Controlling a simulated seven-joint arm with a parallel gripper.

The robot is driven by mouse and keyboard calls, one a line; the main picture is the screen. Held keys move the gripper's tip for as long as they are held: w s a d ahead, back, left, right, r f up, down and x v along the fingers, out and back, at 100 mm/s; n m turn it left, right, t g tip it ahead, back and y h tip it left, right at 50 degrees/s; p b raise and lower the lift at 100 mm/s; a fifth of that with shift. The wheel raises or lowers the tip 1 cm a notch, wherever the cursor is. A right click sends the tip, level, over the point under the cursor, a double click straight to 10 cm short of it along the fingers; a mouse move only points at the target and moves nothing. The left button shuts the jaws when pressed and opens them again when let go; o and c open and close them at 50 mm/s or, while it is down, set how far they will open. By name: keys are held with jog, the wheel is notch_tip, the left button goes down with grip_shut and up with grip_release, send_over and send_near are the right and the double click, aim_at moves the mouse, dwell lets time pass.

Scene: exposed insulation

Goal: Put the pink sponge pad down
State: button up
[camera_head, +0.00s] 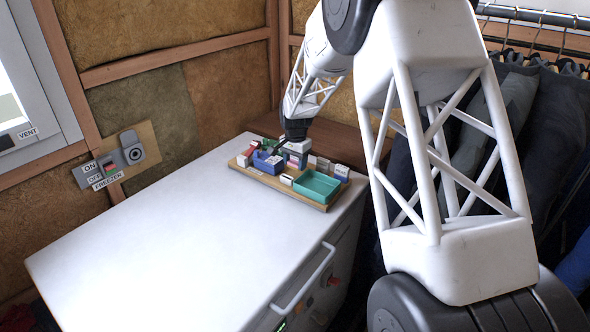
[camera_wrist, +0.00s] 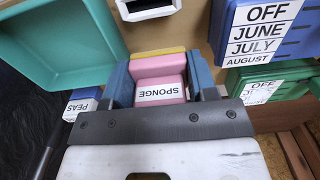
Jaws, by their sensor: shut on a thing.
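The pink sponge pad (camera_wrist: 160,80) shows in the wrist view with a white label reading SPONGE, upside down in the picture, and a yellow layer along its far edge. My gripper (camera_wrist: 161,70) has a blue finger on each side of the pad and is shut on it. In the head view my gripper (camera_head: 283,150) is low over the wooden board (camera_head: 248,173) on the far end of the white worktop. There I cannot clearly make out the pad. Whether its underside touches anything is hidden.
A teal tray (camera_head: 317,186) sits at the board's near right; in the wrist view the tray (camera_wrist: 62,45) is left of the pad. Blue labelled blocks (camera_wrist: 270,30) and a green one (camera_wrist: 265,85) are to the right. The white worktop (camera_head: 170,250) is largely clear.

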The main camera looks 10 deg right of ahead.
aim_at(295, 174)
jog(key=shift+w, duration=0.35)
jog(key=shift+f, duration=1.75)
jog(key=shift+f, duration=0.1)
jog(key=o, duration=0.7)
jog(key=shift+o, duration=0.2)
notch_tip(295, 174, up, 12)
jog(key=shift+r, duration=0.1)
